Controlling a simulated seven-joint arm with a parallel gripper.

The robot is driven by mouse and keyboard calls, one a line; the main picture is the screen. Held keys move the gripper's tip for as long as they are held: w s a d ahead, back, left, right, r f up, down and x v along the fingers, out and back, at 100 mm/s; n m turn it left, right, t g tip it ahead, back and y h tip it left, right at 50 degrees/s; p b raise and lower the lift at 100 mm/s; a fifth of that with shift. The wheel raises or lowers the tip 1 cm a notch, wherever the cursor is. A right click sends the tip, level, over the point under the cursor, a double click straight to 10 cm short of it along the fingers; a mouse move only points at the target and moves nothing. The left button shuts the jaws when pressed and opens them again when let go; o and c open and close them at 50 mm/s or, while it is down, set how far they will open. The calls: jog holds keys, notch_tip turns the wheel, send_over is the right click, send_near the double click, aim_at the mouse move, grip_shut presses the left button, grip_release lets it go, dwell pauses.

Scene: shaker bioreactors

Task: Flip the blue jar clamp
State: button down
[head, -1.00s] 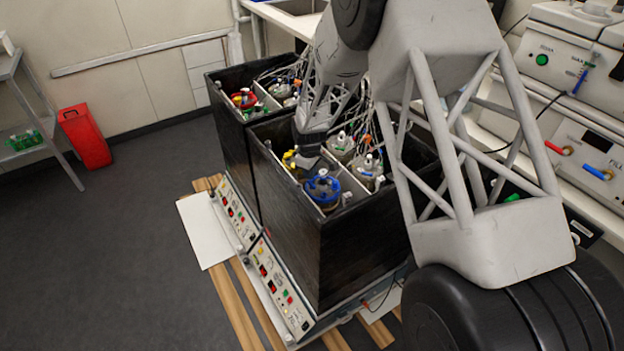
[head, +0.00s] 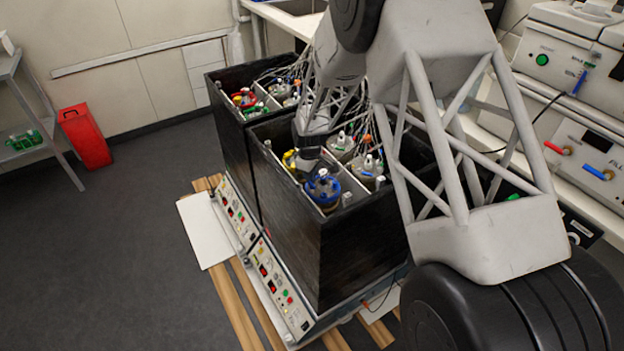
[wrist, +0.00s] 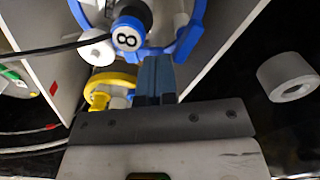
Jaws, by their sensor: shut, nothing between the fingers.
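The blue jar clamp (head: 322,186) rings a jar in the near black box, at its front corner.
A jar with a yellow clamp (wrist: 110,88) is close beside my gripper. White dividers (wrist: 45,60) and black box walls (head: 355,250) enclose the jars. Cables and tubes run above them. A white ring-shaped part (wrist: 288,77) is at the right. Open floor (head: 110,240) lies left.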

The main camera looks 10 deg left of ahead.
jog(key=shift+f, duration=0.45)
dwell(0.5)
jog(key=shift+r, duration=3.5)
